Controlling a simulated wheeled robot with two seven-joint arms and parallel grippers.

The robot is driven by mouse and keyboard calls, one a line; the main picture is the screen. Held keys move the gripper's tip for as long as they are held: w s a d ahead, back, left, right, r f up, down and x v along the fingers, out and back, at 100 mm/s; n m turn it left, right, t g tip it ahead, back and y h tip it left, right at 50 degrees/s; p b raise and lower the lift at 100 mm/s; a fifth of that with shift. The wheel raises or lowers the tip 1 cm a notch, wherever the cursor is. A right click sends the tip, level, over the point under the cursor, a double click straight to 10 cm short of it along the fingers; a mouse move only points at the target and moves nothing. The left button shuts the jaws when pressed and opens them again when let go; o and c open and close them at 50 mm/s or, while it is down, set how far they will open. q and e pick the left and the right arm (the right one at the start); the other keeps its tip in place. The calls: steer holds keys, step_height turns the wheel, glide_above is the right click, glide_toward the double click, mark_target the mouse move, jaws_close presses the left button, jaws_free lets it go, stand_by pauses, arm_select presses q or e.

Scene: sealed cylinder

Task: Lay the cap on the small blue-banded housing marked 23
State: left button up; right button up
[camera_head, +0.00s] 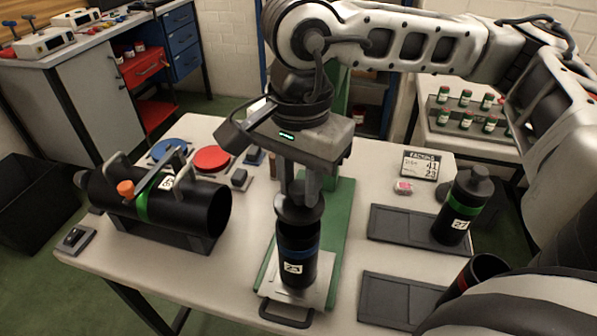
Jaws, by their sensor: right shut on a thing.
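The small blue-banded housing (298,258) is a black upright cylinder with a white label reading 23. It stands on a light metal plate (318,293) at the front of a green base. My right gripper (300,190) comes down from above, shut on the dark grey round cap (299,211). My left gripper is not in view.
A large green-banded cylinder (190,211) lies in a cradle at left. A green-banded housing marked 27 (460,212) stands on the right tray (400,228). A red-banded housing (484,268) is partly hidden at lower right. Red (211,159) and blue (168,148) discs lie behind.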

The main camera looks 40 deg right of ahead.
steer(key=shift+f+b, duration=0.5)
steer(key=shift+f, duration=0.35)
steer(key=shift+a+f+b, duration=0.1)
steer(key=shift+b, duration=0.65)
stand_by(0.4)
stand_by(0.3)
steer(key=o, duration=1.6)
